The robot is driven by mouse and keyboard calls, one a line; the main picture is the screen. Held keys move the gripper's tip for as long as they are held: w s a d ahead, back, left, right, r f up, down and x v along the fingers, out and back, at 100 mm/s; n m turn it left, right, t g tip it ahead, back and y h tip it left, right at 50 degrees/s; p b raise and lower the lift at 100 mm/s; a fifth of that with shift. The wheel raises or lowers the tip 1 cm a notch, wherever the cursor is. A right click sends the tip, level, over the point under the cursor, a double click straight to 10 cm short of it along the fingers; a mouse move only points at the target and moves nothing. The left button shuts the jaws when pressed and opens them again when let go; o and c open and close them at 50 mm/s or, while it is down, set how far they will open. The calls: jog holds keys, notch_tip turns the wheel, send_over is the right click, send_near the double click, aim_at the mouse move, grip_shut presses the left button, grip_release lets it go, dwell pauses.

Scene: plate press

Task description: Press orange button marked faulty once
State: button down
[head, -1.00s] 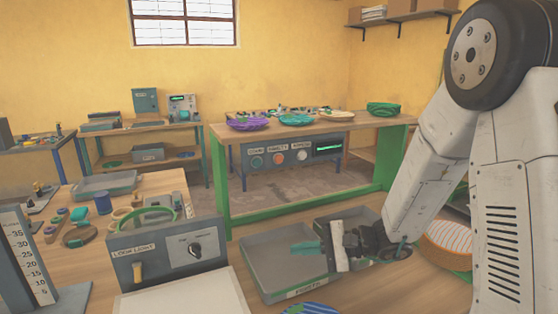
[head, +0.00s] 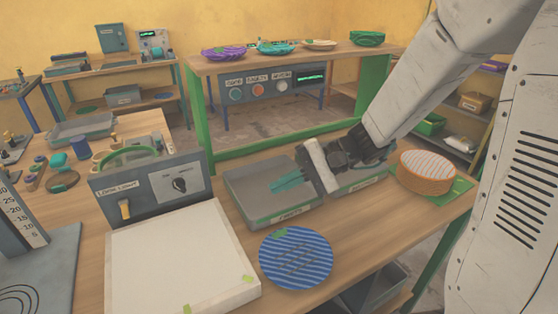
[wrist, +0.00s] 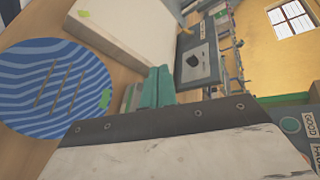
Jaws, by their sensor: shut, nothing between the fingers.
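The orange button (head: 258,89) sits in the middle of a row of three on a grey panel (head: 308,96) under the far green-legged bench. The label above it seems to read "FAULTY". A teal button (head: 236,94) is to its left and a white button (head: 283,87) to its right. My gripper (head: 275,187), with teal fingers, is shut and empty above the grey trays, well apart from the panel and nearer to me. The shut fingers also show in the wrist view (wrist: 157,88).
A blue striped plate (head: 296,258), a white light-box (head: 180,262) and a grey tray (head: 240,190) are on the near bench. An orange-rimmed plate stack (head: 427,172) stands at right. Bowls rest on the far bench (head: 225,61). A floor gap separates the benches.

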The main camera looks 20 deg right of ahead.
jog(key=s+d+r+n+g+h, duration=0.1)
jog(key=s+r+n+h, duration=0.15)
jog(key=s, duration=0.45)
jog(key=s+d+r+n+g+h, duration=0.2)
jog(key=s+h, duration=0.2)
jog(key=s, duration=0.2)
jog(key=s+d+r+n+t+h, duration=0.1)
jog(key=s+d+r+t+h, duration=0.1)
jog(key=s+d+h, duration=0.4)
jog(key=shift+s+d+t+h, duration=0.3)
jog(key=shift+d+t, duration=0.2)
jog(key=shift+d, duration=0.5)
jog(key=shift+r+n, duration=0.1)
jog(key=shift+n, duration=0.15)
